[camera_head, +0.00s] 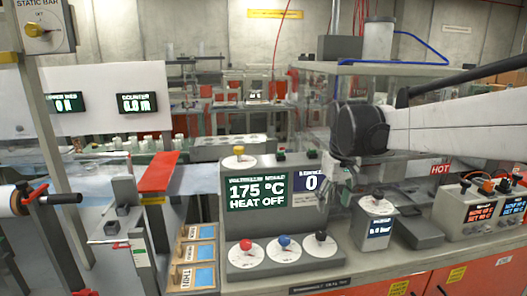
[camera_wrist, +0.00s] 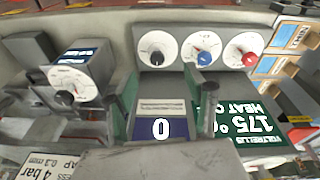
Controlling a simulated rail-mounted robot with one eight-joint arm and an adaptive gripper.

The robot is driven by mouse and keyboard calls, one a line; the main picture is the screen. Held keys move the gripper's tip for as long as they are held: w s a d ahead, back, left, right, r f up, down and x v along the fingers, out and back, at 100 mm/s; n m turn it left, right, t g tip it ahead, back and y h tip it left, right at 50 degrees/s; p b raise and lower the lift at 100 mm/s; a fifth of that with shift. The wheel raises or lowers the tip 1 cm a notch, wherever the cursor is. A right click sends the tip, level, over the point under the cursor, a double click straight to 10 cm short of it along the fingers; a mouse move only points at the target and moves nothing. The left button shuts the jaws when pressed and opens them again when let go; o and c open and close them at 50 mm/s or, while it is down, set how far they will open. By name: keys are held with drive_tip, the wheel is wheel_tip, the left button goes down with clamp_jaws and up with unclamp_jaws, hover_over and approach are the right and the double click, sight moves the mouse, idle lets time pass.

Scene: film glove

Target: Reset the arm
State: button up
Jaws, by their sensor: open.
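My white arm (camera_head: 435,125) reaches in from the right in the head view. My gripper (camera_head: 338,203) hangs beneath its dark wrist joint, in front of the right part of the grey control console (camera_head: 240,177). In the wrist view my gripper (camera_wrist: 161,108) shows two separated fingers with nothing held between them. The console's small "0" display (camera_wrist: 161,127) lies beyond the gap. Whether the fingers touch the console is unclear.
The console has black (camera_head: 320,243), blue (camera_head: 283,246) and red (camera_head: 246,248) knobs, and a "175 °C HEAT OFF" display (camera_head: 257,191). A small dial box (camera_head: 377,220) stands close on the right. A red-topped stand (camera_head: 158,172) is left. Open air lies above the console.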

drive_tip(key=s+f+m+t, duration=0.1)
drive_tip(key=s+f+t, duration=0.1)
drive_tip(key=s, duration=1.1)
drive_tip(key=s+f+m+t, duration=0.2)
drive_tip(key=s+f+t, duration=0.1)
drive_tip(key=s, duration=0.9)
drive_tip(key=shift+s+t, duration=0.3)
drive_tip(key=shift+s, duration=0.05)
drive_tip(key=shift+d, duration=0.1)
